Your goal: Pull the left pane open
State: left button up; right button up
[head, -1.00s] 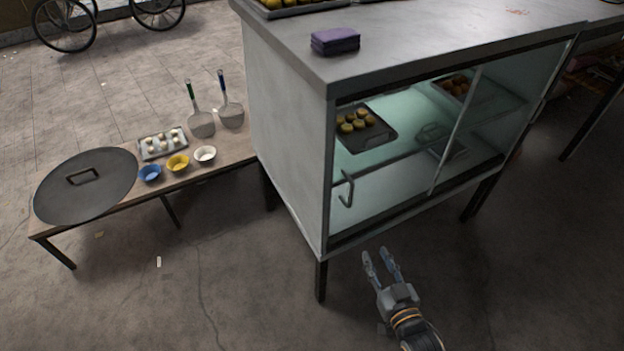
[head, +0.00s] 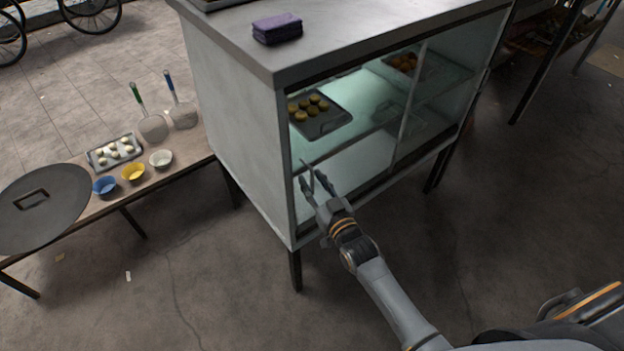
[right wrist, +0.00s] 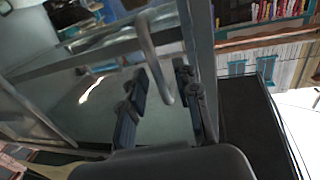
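The glass cabinet's left pane (head: 350,166) appears closed, its right edge meeting the frame line near the middle of the front. Its curved grey handle (right wrist: 148,45) stands near the pane's left edge. My right gripper (head: 313,178) is up at the handle in front of the pane. In the right wrist view, its two dark fingers (right wrist: 161,76) are apart, with the lower bend of the handle in the gap between them. I cannot tell whether either finger touches it. In the head view the fingers partly hide the handle. My left gripper is not in view.
Inside the cabinet a dark tray (head: 322,124) of round pastries sits on the glass shelf. A purple folded cloth (head: 277,28) lies on the cabinet top. A low wooden table (head: 195,153) with bowls and a round lid (head: 60,212) stands left. The floor in front is clear.

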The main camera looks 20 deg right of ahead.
jog(key=shift+w+a, duration=0.1)
jog(key=shift+w, duration=0.4)
jog(key=shift+c, duration=0.2)
grip_shut()
